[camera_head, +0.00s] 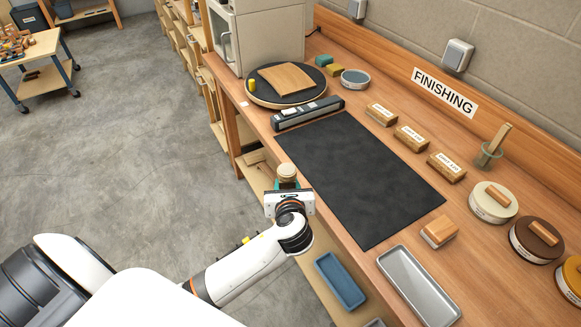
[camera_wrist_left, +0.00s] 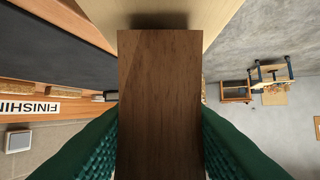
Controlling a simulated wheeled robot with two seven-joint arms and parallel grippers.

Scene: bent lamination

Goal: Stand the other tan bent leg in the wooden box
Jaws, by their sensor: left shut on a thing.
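My left gripper (camera_head: 287,184) is over the front edge of the bench, beside the dark mat. In the left wrist view its green fingers (camera_wrist_left: 160,145) are shut on a dark brown wooden piece (camera_wrist_left: 160,95) with a flat, straight-sided face. In the head view a small tan rounded end (camera_head: 287,170) shows just beyond the fingers; I cannot tell whether it belongs to the held piece. A pale wood surface (camera_wrist_left: 165,13) lies behind the piece in the wrist view. No wooden box or second tan bent leg can be clearly made out. My right gripper is not in view.
The black mat (camera_head: 355,175) is bare. Labelled blocks (camera_head: 411,137) line the back. A grey metal tray (camera_head: 418,288) and blue tray (camera_head: 340,281) are at the lower right. Open concrete floor lies left.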

